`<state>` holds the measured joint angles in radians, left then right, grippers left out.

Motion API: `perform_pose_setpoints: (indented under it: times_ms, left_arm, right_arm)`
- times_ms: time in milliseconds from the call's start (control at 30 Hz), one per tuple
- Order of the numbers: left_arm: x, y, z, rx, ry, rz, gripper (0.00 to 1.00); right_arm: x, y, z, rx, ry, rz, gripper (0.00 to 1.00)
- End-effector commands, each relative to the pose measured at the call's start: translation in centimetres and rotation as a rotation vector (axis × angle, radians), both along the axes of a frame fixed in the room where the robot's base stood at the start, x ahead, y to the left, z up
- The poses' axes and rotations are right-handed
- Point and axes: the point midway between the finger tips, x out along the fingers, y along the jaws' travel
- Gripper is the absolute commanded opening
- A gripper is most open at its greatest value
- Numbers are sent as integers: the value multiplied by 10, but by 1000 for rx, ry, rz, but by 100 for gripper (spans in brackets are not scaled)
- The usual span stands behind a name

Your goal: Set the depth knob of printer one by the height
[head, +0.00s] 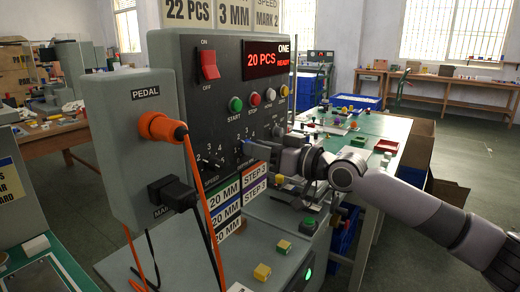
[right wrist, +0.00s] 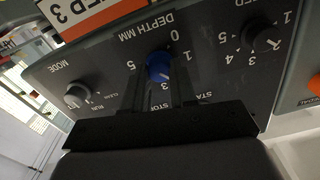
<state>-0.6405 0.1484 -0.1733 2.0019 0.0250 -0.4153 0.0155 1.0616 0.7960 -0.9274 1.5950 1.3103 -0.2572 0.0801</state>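Printer one is the grey machine with a dark panel (head: 222,110) in the head view; its display (head: 266,59) reads "20 PCS READY". The blue depth knob (right wrist: 158,67) sits under the label "DEPTH MM" in the right wrist view, which shows the panel upside down. Numbers 0, 1, 3 and 5 show around it; its exact setting is hard to read. My right gripper (right wrist: 158,92) has one dark finger on each side of the knob, close against it. In the head view my right gripper (head: 258,152) reaches the panel from the right. My left gripper is out of view.
A sign above reads "22 PCS", "3 MM" and "SPEED MARK 2". Beside the depth knob are a mode knob (right wrist: 77,95) and another dial (right wrist: 262,38). A pedal box (head: 137,150) with an orange cable stands at left. Labels (head: 225,194) reading "20 MM" hang below the panel.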

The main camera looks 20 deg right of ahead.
Motion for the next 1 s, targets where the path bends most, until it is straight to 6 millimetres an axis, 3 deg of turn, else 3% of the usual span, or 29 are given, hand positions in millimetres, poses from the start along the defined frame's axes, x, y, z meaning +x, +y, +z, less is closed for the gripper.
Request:
perform_pose_setpoints:
  times_ms: [33,67,467,1000]
  left_arm:
    - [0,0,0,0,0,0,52]
    - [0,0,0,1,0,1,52]
    - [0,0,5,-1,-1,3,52]
    - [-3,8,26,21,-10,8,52]
  right_arm:
    - [0,0,0,0,0,0,7]
    - [0,0,0,0,0,0,0]
    - [0,0,1,47,36,0,0]
    - [0,-1,1,382,299,-1,0]
